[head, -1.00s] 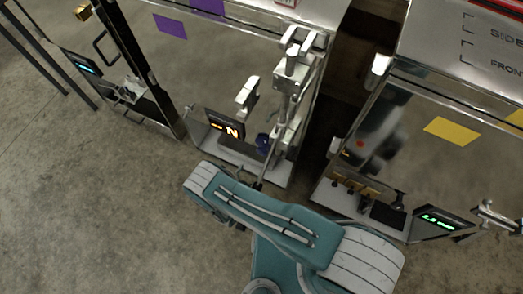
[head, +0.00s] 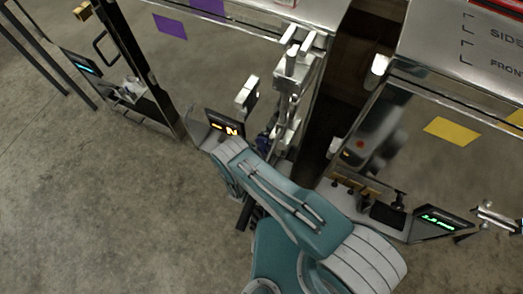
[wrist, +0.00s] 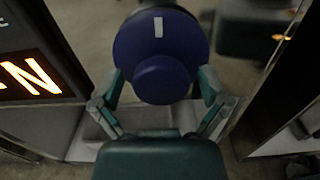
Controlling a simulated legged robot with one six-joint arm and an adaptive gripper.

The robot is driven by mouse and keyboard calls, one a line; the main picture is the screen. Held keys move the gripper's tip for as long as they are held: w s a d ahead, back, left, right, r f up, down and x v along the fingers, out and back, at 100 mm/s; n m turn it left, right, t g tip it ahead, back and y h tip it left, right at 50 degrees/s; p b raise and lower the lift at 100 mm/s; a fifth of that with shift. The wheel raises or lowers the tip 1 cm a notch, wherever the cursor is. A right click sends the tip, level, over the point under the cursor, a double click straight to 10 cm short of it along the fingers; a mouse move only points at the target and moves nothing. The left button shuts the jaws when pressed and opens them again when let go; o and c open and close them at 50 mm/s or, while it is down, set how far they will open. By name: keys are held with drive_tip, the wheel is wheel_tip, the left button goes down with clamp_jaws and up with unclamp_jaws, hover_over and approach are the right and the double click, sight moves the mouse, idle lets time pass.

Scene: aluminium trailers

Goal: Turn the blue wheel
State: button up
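The blue wheel (wrist: 160,35) fills the upper middle of the wrist view, a dark blue disc with a short white mark near its top and a round hub in front. In the head view, only a small blue part (head: 263,143) shows beside my arm. My gripper (wrist: 162,78) is open, with one teal and grey finger on each side of the hub. Gaps show between the fingertips and the hub, and I cannot tell whether either finger touches the disc. In the head view my arm hides the gripper.
A display with orange characters (head: 225,128) stands left of the wheel and shows large at the left of the wrist view (wrist: 35,75). A metal post with white handles (head: 290,65) rises behind. Another trailer panel with a yellow label (head: 452,130) stands right. Open floor lies at left.

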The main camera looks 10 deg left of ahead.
drive_tip(key=c, duration=0.7)
drive_tip(key=shift+m, duration=0.8)
drive_tip(key=o, duration=1.1)
drive_tip(key=shift+o, duration=0.2)
drive_tip(key=v, duration=1.2)
